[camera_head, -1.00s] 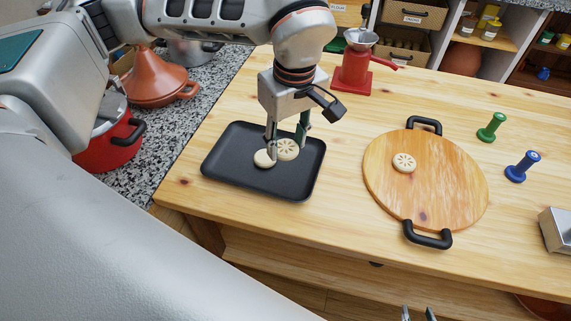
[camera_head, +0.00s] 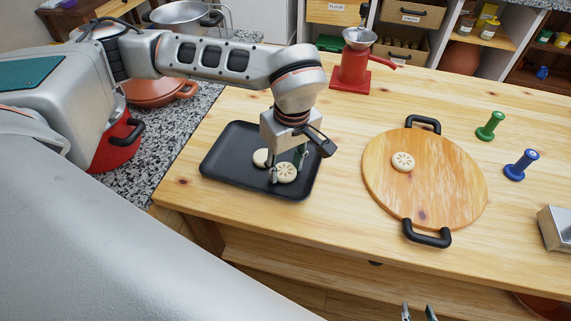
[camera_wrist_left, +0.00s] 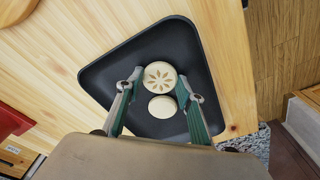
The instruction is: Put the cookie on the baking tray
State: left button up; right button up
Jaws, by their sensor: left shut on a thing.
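A round, pale cookie with a petal pattern (camera_head: 285,173) is between the fingers of my left gripper (camera_head: 288,173), which is shut on it over the black baking tray (camera_head: 235,182). The left wrist view shows this cookie (camera_wrist_left: 160,75) between the fingertips (camera_wrist_left: 163,85); I cannot tell whether it touches the tray. A plain pale cookie (camera_head: 260,158) lies on the tray beside it, also in the wrist view (camera_wrist_left: 162,107). A third, patterned cookie (camera_head: 403,162) lies on the round wooden board (camera_head: 440,190). Only the fingertips of my right gripper (camera_head: 418,312) show at the bottom edge, apart and empty.
The board has black handles and stands right of the tray, with bare table between. A red grinder (camera_head: 353,65) stands behind. Green (camera_head: 490,127) and blue (camera_head: 521,166) stamp-like objects and a metal box (camera_head: 555,228) are at the right. A red pot (camera_head: 115,145) stands left.

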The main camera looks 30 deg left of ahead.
aim_at(289, 176)
pick_arm(q)
jog(key=o, duration=1)
jog(key=shift+c, duration=0.2)
notch_tip(289, 176, up, 12)
jog(key=d, duration=0.1)
jog(key=shift+s, duration=0.35)
jog(key=shift+d, duration=0.1)
